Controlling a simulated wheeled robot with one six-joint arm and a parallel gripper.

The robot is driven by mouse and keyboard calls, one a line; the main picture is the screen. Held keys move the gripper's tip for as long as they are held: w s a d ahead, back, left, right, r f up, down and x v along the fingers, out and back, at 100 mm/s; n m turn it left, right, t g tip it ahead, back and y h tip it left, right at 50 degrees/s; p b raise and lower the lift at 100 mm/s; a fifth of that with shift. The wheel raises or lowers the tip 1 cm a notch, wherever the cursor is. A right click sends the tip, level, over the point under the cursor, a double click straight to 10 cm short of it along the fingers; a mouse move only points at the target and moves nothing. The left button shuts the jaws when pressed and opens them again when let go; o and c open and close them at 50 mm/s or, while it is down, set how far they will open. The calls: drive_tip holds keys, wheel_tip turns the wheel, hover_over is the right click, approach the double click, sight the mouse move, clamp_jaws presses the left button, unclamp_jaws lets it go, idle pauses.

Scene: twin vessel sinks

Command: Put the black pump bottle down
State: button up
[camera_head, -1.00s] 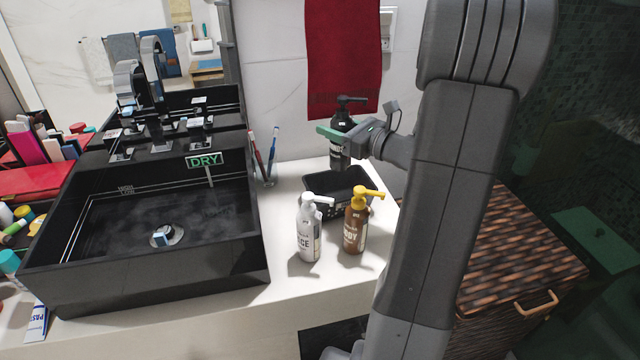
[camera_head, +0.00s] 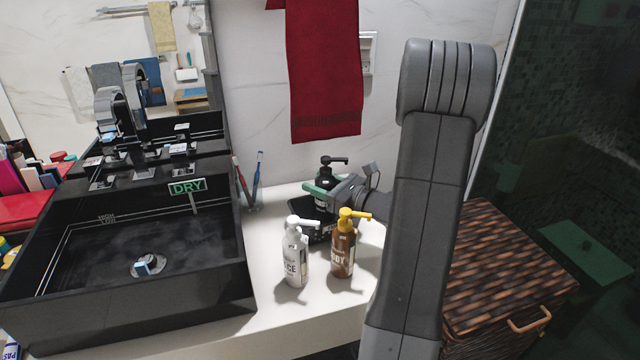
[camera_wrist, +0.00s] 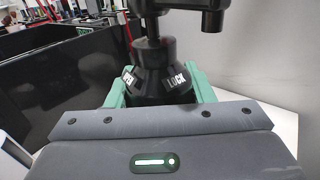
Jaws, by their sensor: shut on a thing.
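The black pump bottle (camera_head: 326,178) is upright in the head view, behind the white and brown pump bottles. Its black collar and pump (camera_wrist: 158,72) fill the upper middle of the wrist view. My gripper (camera_head: 320,190) is shut on the bottle, with green fingers on both sides of it just below the collar. The bottle is low, at the black tray (camera_head: 312,232). Its base is hidden, so I cannot tell whether it touches the tray.
A white pump bottle (camera_head: 295,255) and a brown bottle with a yellow pump (camera_head: 343,250) stand in front of the tray. A cup with toothbrushes (camera_head: 252,195) stands to the left, beside the black sink (camera_head: 200,308). A red towel (camera_head: 322,75) hangs behind.

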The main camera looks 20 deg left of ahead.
drive_tip(key=shift+f+b, duration=0.45)
drive_tip(key=shift+f, duration=0.1)
drive_tip(key=o, duration=1.3)
drive_tip(key=shift+r, duration=0.1)
drive_tip(key=shift+r+p, duration=0.35)
drive_tip(key=shift+p, duration=0.05)
drive_tip(key=v, duration=1.2)
drive_tip(key=shift+r, duration=0.15)
